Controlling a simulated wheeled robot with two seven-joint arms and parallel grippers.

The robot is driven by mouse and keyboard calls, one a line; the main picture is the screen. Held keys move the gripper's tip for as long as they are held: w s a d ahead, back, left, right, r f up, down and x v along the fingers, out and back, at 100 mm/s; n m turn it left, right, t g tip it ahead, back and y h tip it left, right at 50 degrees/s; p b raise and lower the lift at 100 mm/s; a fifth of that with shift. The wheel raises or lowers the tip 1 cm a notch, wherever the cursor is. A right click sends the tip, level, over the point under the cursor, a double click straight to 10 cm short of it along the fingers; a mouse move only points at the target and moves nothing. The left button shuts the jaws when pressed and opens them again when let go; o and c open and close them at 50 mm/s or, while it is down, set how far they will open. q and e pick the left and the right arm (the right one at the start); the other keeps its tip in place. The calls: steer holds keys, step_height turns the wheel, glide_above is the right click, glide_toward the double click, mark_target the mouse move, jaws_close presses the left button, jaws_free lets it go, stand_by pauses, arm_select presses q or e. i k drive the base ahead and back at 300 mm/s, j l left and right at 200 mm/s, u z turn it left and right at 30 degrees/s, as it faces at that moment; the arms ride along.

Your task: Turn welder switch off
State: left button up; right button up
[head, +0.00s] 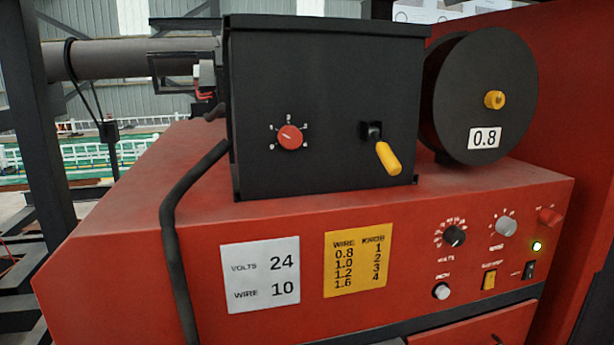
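The red welder (200,240) fills the lower part of the head view. At the right end of its front panel is a small black rocker switch (529,270). A yellow switch (489,279) sits to the left of the black one. The labels by both switches are too small to read surely, and I cannot tell which way the black rocker is tipped. Neither of my grippers is in view.
Nearby are a black knob (454,236), a grey knob (506,227), a red knob (549,216) and a white knob (441,291). A black wire-feeder box (330,90) and a spool (460,90) stand on top. A black cable (172,230) hangs at left.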

mark_target(547, 217)
steer(key=z, duration=1.25)
